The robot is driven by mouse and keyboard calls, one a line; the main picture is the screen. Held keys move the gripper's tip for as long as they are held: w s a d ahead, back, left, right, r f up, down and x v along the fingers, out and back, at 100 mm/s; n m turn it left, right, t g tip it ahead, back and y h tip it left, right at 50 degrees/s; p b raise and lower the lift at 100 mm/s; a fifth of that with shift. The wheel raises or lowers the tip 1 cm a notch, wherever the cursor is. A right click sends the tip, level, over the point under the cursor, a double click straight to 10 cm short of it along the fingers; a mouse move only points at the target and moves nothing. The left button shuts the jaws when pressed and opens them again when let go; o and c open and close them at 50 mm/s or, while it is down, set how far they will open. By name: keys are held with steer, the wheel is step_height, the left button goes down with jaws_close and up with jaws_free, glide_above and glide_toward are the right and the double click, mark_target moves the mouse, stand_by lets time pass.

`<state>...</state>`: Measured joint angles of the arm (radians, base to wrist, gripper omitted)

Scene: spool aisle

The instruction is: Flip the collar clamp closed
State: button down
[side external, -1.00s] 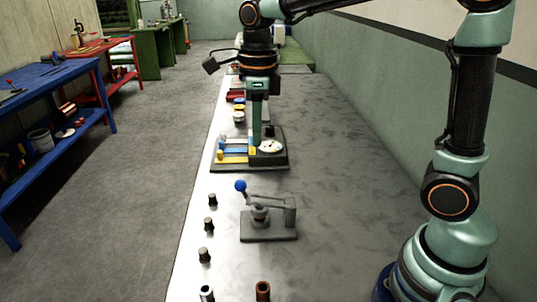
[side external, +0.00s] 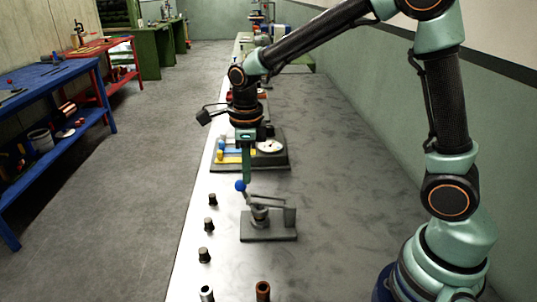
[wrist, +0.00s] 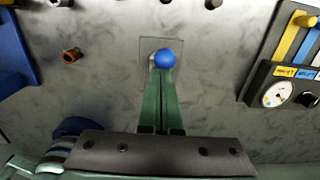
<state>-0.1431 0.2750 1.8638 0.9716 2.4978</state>
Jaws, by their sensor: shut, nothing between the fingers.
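The collar clamp (side external: 268,224) stands on the bench, a grey base plate with an upright post at its right and a round collar in the middle. Its lever reaches up to the left and ends in a blue ball knob (side external: 240,186). My gripper (side external: 246,182) points down with its green fingers together and empty, its tips right by the knob. In the wrist view the knob (wrist: 165,58) shows just beyond the fingertips (wrist: 161,72). I cannot tell whether they touch it. The fingers hide most of the clamp in that view.
A dark board with yellow and blue sliders and a round dial (side external: 270,146) lies behind the clamp. Several dark knobs (side external: 209,226) line the bench's left edge. A brown ring (side external: 263,291) stands at the front. The bench right of the clamp is clear.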

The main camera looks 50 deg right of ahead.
mark_target(238, 183)
steer(key=shift+w+a+f, duration=0.4)
steer(key=shift+f, duration=0.3)
steer(key=shift+w+a+f, duration=0.35)
steer(key=shift+f, duration=0.35)
steer(key=shift+r, duration=0.1)
